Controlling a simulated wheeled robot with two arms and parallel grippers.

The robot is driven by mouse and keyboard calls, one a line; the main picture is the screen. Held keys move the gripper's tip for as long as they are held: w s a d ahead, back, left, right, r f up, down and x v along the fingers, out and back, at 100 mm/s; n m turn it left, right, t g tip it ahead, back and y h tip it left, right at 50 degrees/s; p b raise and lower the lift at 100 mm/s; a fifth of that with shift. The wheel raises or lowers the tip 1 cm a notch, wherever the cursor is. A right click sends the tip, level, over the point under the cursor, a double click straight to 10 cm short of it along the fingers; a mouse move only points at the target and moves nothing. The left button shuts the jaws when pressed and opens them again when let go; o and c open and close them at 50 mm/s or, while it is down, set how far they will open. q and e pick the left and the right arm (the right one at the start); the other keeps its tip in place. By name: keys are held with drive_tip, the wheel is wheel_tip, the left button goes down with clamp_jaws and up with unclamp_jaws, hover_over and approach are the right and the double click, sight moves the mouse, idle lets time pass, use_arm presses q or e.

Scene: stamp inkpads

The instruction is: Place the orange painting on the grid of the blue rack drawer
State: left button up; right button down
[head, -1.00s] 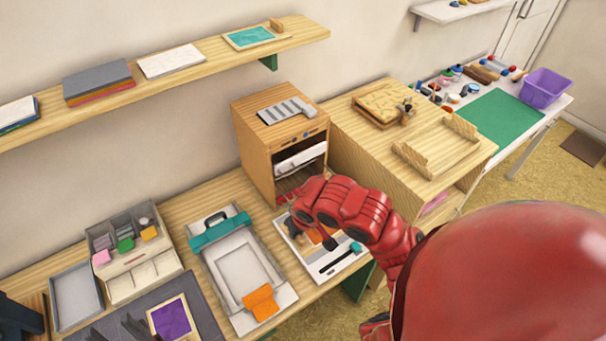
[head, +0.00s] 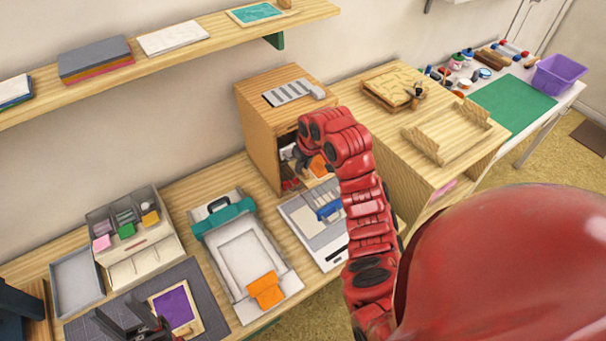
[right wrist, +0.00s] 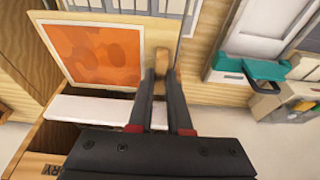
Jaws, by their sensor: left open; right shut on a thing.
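The orange painting (right wrist: 102,55) has a pale wooden border. In the head view the painting (head: 319,166) is partly hidden by my right gripper (head: 303,158), in front of the open wooden cabinet (head: 262,140). A white shelf edge (right wrist: 95,110) shows below the painting in the wrist view; I cannot tell whether they touch. My left gripper (head: 147,326) is open near the purple picture (head: 175,309), at the bottom left.
A grey striped plate (head: 292,92) lies on the cabinet. A grey-white board with a blue part (head: 328,212) lies in front of it. A teal-clamped press (head: 222,229) with an orange piece (head: 266,289) stands left. A wooden counter (head: 432,125) adjoins the cabinet at right.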

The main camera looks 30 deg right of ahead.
drive_tip(key=shift+s+f+p, duration=0.1)
drive_tip(key=shift+f+p, duration=0.2)
drive_tip(key=shift+p, duration=0.05)
wheel_tip(320, 180, down, 2)
drive_tip(key=shift+f+p, duration=0.15)
drive_tip(key=shift+p, duration=0.65)
drive_tip(key=shift+f, duration=0.35)
drive_tip(key=shift+f, duration=0.1)
drive_tip(key=c, duration=0.8)
unclamp_jaws()
drive_tip(key=shift+c, duration=0.2)
